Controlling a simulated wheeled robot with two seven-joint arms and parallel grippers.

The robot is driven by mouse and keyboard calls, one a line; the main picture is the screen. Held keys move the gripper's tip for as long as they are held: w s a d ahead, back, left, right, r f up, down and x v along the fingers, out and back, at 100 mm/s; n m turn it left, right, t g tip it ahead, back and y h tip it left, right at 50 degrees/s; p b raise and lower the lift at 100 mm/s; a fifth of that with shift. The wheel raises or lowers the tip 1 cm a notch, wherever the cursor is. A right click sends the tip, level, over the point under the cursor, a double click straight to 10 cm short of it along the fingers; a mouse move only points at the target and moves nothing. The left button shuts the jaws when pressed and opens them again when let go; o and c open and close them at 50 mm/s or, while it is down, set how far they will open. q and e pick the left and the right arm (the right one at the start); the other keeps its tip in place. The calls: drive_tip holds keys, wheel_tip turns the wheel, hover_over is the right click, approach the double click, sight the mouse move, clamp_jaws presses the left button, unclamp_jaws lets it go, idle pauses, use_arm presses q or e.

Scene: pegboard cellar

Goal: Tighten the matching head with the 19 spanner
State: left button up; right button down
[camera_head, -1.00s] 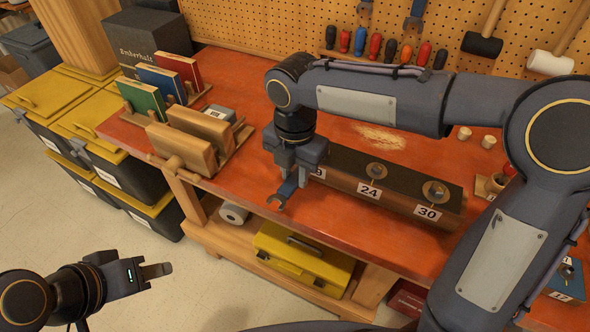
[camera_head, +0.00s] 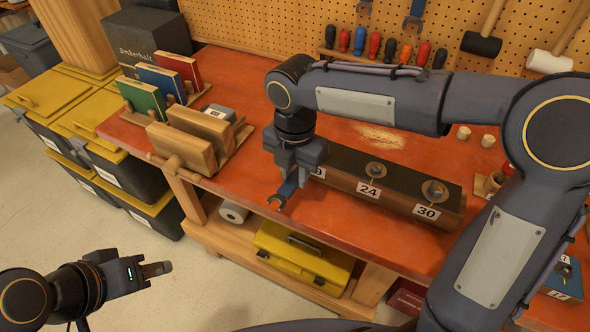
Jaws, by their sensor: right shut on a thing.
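My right gripper (camera_head: 292,163) is shut on a blue spanner (camera_head: 284,190), whose open grey jaw hangs down over the front of the red workbench. It is at the left end of a dark block (camera_head: 350,179) with bolt heads on top. The block's front carries labels 24 and 30, and a partly hidden one ending in 9. The middle head (camera_head: 376,170) is above 24 and the right head (camera_head: 434,188) above 30. The head by the partly hidden label is covered by my gripper. My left gripper (camera_head: 158,269) is at lower left, away from the bench, its fingers seemingly together.
Wooden holders with books (camera_head: 158,82) stand on the bench's left. A yellow toolbox (camera_head: 303,257) and a paper roll (camera_head: 233,212) lie on the shelf below. Screwdrivers, mallets and more spanners hang on the pegboard (camera_head: 270,30). Yellow-lidded bins (camera_head: 89,111) stand left.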

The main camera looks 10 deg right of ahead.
drive_tip(key=shift+f, duration=0.45)
idle(0.4)
drive_tip(key=w+a+m+p, duration=0.4)
drive_tip(key=w+m+p, duration=0.2)
drive_tip(key=w+m, duration=0.4)
drive_tip(key=shift+w+m+p, duration=0.3)
drive_tip(key=shift+w+m, duration=0.05)
drive_tip(key=shift+m, duration=0.65)
drive_tip(key=shift+s+f+n, duration=0.1)
drive_tip(key=shift+s+n, duration=0.3)
idle(0.3)
